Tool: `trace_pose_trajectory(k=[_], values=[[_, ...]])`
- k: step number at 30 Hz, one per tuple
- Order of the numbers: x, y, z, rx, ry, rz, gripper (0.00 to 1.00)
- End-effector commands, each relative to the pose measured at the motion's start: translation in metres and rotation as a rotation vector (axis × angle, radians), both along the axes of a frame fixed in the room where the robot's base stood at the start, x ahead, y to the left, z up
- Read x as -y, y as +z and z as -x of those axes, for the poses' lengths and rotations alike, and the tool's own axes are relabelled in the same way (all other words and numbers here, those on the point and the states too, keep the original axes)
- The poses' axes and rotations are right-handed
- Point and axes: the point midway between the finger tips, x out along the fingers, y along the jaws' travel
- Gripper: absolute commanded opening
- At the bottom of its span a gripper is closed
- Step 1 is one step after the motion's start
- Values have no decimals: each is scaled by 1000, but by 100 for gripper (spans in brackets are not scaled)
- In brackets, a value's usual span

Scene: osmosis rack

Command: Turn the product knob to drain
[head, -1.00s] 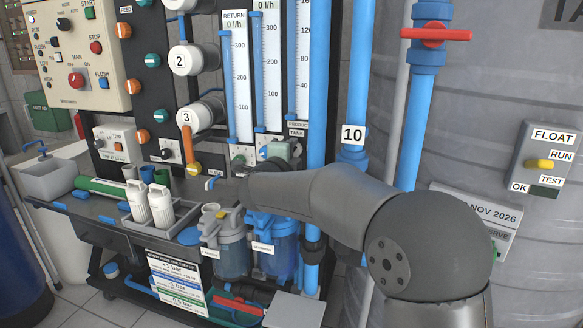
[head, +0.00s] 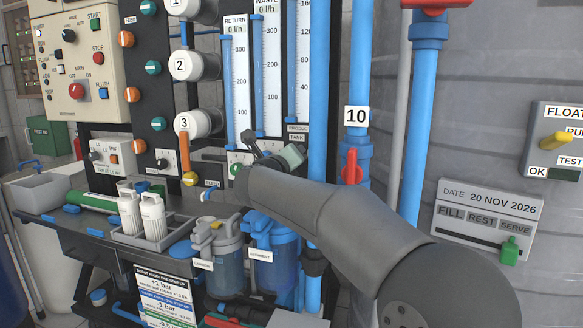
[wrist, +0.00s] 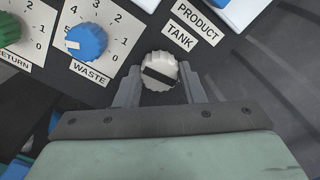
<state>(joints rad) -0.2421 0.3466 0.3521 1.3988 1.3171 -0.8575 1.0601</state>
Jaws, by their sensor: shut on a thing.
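The product knob (wrist: 160,68) is a white, ribbed knob with a black bar across its face. In the wrist view it sits between the fingers of my gripper (wrist: 159,82), which is shut on it. The bar lies slightly tilted, its left end higher. The labels PRODUCT (wrist: 197,22) and TANK (wrist: 178,38) are above and right of the knob. No drain label is readable; the panel below is hidden by my gripper. In the head view my gripper (head: 258,146) is at the panel below the flow meters, and the knob is hidden there.
A blue WASTE knob (wrist: 87,41) is just left of the product knob, with a green RETURN knob (wrist: 8,30) beyond it. In the head view a thick blue pipe (head: 319,90) runs close right of my gripper. Filter housings (head: 222,255) stand below.

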Motion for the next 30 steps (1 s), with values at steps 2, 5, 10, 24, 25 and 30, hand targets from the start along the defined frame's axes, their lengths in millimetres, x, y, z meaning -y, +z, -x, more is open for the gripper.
trace_pose_trajectory(k=[2,5,10,24,25,30], values=[[0,-3,0,10,0,-40,13],[0,-3,0,19,0,-81,13],[-1,-2,0,30,0,-121,13],[-1,0,0,34,0,-138,13],[-1,0,0,34,0,-138,13],[0,0,0,35,1,-138,57]])
